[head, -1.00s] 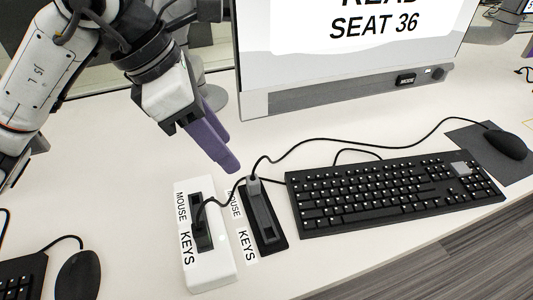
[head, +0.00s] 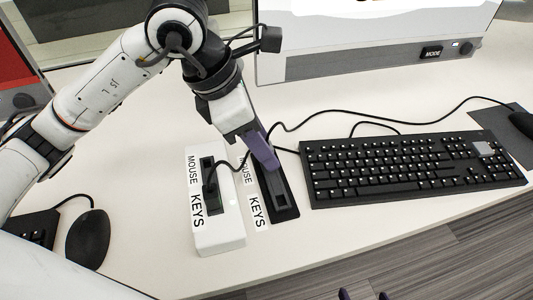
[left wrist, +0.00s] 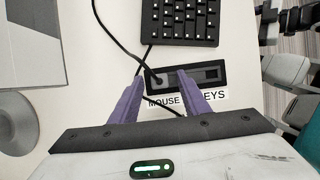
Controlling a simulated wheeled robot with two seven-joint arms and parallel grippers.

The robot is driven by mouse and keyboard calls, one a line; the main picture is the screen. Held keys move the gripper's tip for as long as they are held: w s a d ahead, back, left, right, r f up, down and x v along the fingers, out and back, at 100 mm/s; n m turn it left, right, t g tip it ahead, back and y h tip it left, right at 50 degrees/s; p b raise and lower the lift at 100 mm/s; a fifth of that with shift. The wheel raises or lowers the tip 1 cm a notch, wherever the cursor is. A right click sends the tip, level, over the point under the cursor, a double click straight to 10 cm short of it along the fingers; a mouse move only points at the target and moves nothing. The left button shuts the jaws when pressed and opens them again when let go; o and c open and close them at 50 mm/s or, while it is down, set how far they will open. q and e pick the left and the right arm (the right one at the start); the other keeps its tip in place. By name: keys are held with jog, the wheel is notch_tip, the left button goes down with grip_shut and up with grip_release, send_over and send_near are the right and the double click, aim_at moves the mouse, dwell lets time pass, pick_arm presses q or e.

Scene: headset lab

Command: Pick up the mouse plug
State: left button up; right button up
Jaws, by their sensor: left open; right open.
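The mouse plug (left wrist: 156,80) sits in the black dock (head: 287,212), at the end by the MOUSE label, in the left wrist view. Its black cable runs off toward the mouse (head: 522,121). In the head view my left gripper hides the plug. My left gripper (head: 263,150) is open above that end of the dock, fingers pointing down. In the left wrist view its purple fingers (left wrist: 160,76) appear on either side of the plug; I cannot tell whether they touch it. Only the fingertips of my right gripper (head: 365,295) show at the bottom edge, apart and empty.
A white box (head: 222,240) with another plug and cable stands left of the dock. A black keyboard (head: 410,168) lies to the right, a monitor (head: 375,55) behind. Another mouse (head: 88,238) lies at left. Cables loop near the gripper. The table's front edge is close.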

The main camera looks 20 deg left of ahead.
pick_arm(q)
grip_shut()
jog(key=shift+r, duration=0.1)
notch_tip(320, 180, up, 13)
jog(key=p, duration=0.8)
jog(key=shift+p, duration=0.35)
pick_arm(e)
jog(key=shift+n, duration=0.3)
jog(key=r, duration=0.5)
jog(key=shift+d+r, duration=0.2)
jog(key=shift+d, duration=0.1)
